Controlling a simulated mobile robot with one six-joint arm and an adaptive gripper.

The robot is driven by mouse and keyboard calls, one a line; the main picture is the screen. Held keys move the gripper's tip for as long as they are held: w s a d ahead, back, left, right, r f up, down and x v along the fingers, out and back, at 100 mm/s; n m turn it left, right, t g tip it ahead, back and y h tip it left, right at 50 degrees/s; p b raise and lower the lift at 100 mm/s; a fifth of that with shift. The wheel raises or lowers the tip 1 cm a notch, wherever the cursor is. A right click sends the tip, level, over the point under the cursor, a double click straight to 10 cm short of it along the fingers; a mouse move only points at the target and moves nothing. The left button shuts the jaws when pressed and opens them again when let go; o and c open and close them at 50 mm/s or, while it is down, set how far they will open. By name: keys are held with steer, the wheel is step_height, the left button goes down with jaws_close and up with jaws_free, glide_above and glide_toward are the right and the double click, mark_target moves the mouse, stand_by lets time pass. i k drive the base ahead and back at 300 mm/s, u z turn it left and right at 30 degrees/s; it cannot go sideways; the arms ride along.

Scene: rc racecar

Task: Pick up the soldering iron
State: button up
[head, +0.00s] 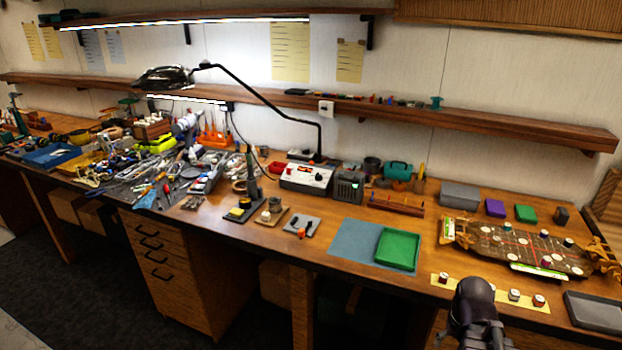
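What looks like the soldering iron (252,170) stands upright, slightly tilted, in a dark stand with a yellow sponge (238,211) at the front edge of the bench, left of centre. It is small and dark here, so its exact outline is hard to tell. My gripper (476,338) shows at the bottom right, partly cut off by the picture edge. It is well to the right of the stand and apart from it. Its fingertips cannot be made out.
A white soldering station (306,178) and lamp (165,78) stand behind the stand. Small trays (271,216) sit right of it. Cluttered tools (165,180) lie left. A green tray (397,248) rests on a blue mat (350,245).

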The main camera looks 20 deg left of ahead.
mark_target(250, 176)
steer(key=u, duration=1.25)
